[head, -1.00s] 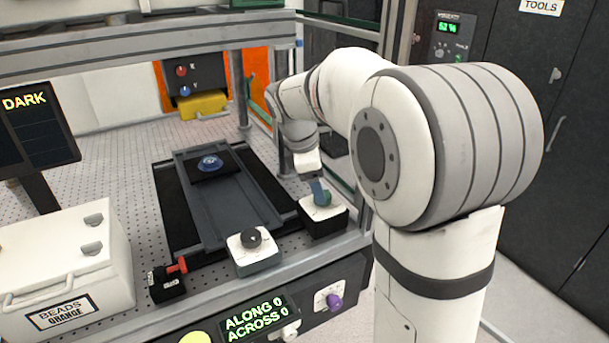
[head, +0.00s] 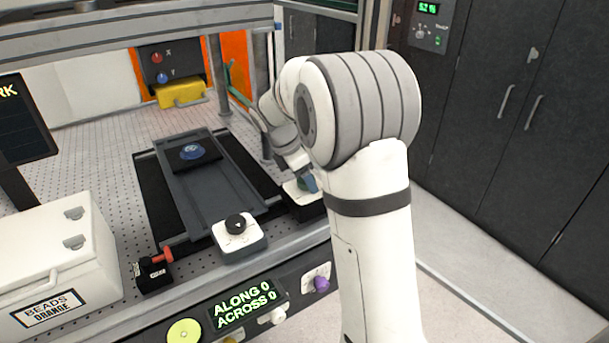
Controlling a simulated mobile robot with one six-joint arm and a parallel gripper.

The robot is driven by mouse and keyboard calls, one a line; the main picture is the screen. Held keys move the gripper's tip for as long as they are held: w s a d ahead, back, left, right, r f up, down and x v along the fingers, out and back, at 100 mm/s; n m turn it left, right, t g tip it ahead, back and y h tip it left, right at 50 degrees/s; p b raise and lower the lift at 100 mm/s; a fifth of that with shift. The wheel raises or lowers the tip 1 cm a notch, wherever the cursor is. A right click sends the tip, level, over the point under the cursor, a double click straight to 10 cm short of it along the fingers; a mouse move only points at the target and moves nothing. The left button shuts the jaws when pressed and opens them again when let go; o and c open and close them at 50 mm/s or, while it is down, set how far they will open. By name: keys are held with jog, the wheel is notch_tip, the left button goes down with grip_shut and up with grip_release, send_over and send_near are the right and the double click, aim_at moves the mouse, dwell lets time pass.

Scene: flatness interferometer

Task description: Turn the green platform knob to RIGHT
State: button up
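The green platform knob (head: 302,184) sits on a small black box with a white top (head: 292,192), to the right of the grey platform rail (head: 207,190). Only a sliver of the knob shows, and its pointing direction is hidden. My gripper (head: 310,184) is down at the knob, with a blue finger beside or against it. My arm covers the right part of the box. I cannot tell how far apart the fingers are or whether they grip the knob.
A white box with a black knob (head: 240,231) stands left of the green knob's box. A red-handled black switch (head: 154,270) and a white BEADS ORANGE case (head: 55,255) are further left. The front panel display (head: 245,305) reads ALONG 0, ACROSS 0. A purple knob (head: 321,284) is below.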

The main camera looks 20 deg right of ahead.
jog(key=shift+c, duration=0.5)
jog(key=c, duration=0.9)
